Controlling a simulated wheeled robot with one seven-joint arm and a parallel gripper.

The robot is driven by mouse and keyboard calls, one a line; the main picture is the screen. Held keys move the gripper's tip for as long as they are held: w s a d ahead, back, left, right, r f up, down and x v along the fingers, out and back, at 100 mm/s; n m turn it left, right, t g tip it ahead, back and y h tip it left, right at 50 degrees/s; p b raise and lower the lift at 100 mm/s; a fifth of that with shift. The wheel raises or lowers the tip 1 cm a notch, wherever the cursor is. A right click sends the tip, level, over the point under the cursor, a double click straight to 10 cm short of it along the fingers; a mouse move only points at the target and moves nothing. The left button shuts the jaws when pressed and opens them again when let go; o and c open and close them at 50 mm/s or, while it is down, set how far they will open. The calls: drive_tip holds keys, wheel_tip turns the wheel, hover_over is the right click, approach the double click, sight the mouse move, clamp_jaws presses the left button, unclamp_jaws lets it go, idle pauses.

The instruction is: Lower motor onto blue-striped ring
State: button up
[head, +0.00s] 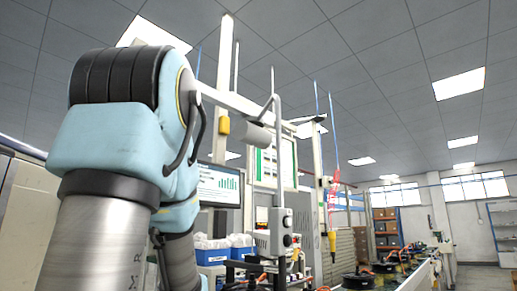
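My gripper is not in view; only my light-blue and grey arm links fill the left side of the head view. Black round parts with orange cables, which look like hub motors, sit in a row at the lower right; the nearest such motor (358,281) is cut by the bottom edge. I cannot tell whether any of them is the task's motor. No blue-striped ring shows. What my gripper holds, if anything, is out of sight.
A grey control box (281,232) hangs from a pale post. A monitor (219,186) and blue bins (212,256) with white contents stand behind my arm. A yellow-tipped tool (332,243) hangs right of the control box. Shelves (386,228) with boxes stand far back.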

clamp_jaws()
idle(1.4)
